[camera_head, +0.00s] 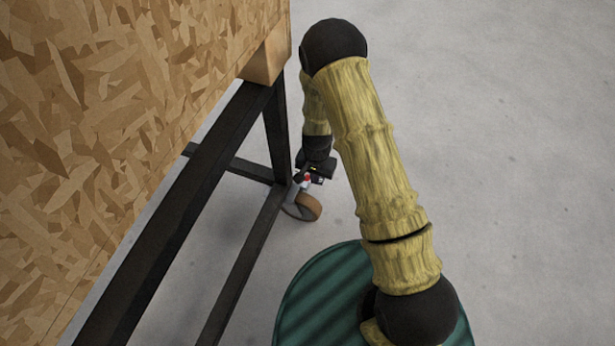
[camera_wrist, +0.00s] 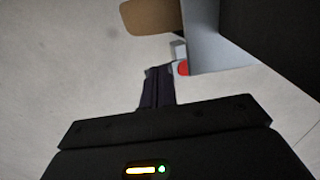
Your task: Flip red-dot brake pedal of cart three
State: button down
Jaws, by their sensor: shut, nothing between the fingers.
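The cart's caster has a brown wheel (camera_head: 308,207), which also shows in the wrist view (camera_wrist: 151,16). Its grey metal bracket (camera_wrist: 214,48) sits above the wheel. The brake pedal with its red dot (camera_wrist: 183,68) shows at the bracket's edge, and the red dot is small in the head view (camera_head: 307,177). My gripper (camera_wrist: 159,72) is shut and empty, its dark fingertips right beside the red dot. Whether they touch the pedal I cannot tell. In the head view my gripper (camera_head: 300,177) is low by the caster and partly hides the pedal.
The cart's black frame (camera_head: 190,217) and chipboard panel (camera_head: 95,110) fill the left side. A dark frame part (camera_wrist: 270,35) is close at the upper right in the wrist view. Grey floor (camera_head: 480,130) to the right is clear.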

jog(key=shift+d+f, duration=0.1)
jog(key=shift+f, duration=0.1)
jog(key=shift+s+f, duration=0.1)
jog(key=shift+f, duration=0.1)
jog(key=shift+f+b, duration=0.5)
jog(key=shift+f, duration=0.35)
dwell(0.8)
jog(key=shift+r, duration=0.1)
notch_tip(320, 180, up, 7)
jog(key=p, duration=0.7)
dwell(0.7)
